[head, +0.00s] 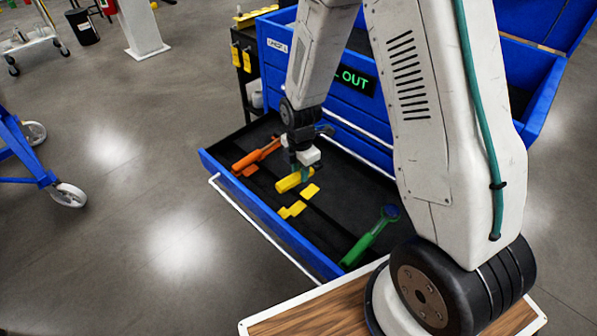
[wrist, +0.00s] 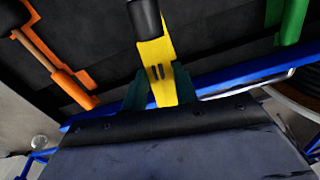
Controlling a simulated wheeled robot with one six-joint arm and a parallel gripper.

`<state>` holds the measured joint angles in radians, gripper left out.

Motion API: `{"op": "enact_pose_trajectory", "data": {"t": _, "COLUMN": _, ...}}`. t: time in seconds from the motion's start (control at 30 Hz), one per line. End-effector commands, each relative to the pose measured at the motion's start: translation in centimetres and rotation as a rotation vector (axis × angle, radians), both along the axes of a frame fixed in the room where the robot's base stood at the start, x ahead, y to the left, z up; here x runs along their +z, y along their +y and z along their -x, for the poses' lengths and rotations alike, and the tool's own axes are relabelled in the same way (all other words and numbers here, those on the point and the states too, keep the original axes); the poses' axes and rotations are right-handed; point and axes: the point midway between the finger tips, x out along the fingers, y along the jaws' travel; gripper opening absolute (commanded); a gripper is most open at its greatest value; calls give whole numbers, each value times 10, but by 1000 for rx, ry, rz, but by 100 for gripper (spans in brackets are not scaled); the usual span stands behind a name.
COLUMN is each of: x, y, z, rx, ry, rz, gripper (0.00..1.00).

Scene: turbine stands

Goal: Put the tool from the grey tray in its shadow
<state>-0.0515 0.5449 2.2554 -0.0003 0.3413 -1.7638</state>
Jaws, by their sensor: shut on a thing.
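My gripper (head: 303,168) is shut on a yellow-handled tool (head: 290,181), held over the open blue drawer (head: 240,200). In the wrist view the tool's yellow handle (wrist: 157,75) sits between the teal fingers of my gripper (wrist: 160,88), and its black end (wrist: 145,18) points away. Yellow shadow patches (head: 292,210) show in the drawer's black lining just below and beside the held tool. The tool and gripper hide part of this shadow. I cannot tell the gap between tool and lining. I cannot make out a grey tray.
An orange-handled tool (head: 257,154) lies in the drawer to the left, by orange shadow patches. A green tool (head: 370,236) lies to the right. The blue cabinet front (head: 335,100) rises behind. A blue wheeled frame (head: 30,150) stands far left, with clear floor between.

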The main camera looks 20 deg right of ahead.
Motion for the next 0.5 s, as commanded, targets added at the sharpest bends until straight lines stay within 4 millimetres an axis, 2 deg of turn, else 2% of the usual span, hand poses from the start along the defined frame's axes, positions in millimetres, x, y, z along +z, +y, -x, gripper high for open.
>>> {"op": "enact_pose_trajectory", "data": {"t": 0.2, "x": -3, "y": 5, "z": 6, "rx": 146, "ry": 0, "rz": 0, "gripper": 0}}
{"op": "enact_pose_trajectory", "data": {"t": 0.5, "x": -29, "y": 6, "z": 6, "rx": 150, "ry": 2, "rz": -1, "gripper": 0}}
